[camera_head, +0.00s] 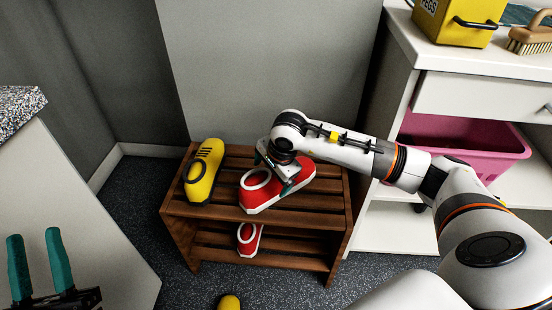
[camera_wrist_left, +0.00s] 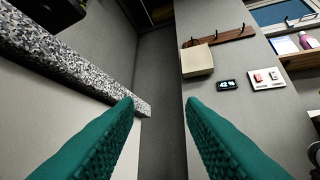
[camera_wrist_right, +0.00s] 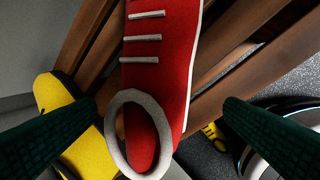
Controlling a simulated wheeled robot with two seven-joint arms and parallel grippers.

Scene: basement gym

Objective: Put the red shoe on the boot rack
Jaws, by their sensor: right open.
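A red shoe (camera_head: 301,171) with white trim lies on the top shelf of the wooden boot rack (camera_head: 321,203), right of a yellow shoe. A second red shoe (camera_head: 249,238) is on the lower shelf, partly hidden by the top slats. My right gripper (camera_head: 280,182) is over the top red shoe and hides part of it. In the right wrist view, the open fingers (camera_wrist_right: 160,105) are apart with the red shoe (camera_wrist_right: 163,60) showing between them; I see no grip. My left gripper (camera_head: 35,236) is open and empty at the lower left, away from the rack.
The yellow shoe (camera_head: 204,171) is on the top shelf's left end. Another yellow shoe (camera_head: 229,302) is on the floor in front. A speckled counter (camera_head: 18,106) stands at left. A white cabinet (camera_head: 391,222) with a pink bin (camera_head: 460,139) stands right of the rack.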

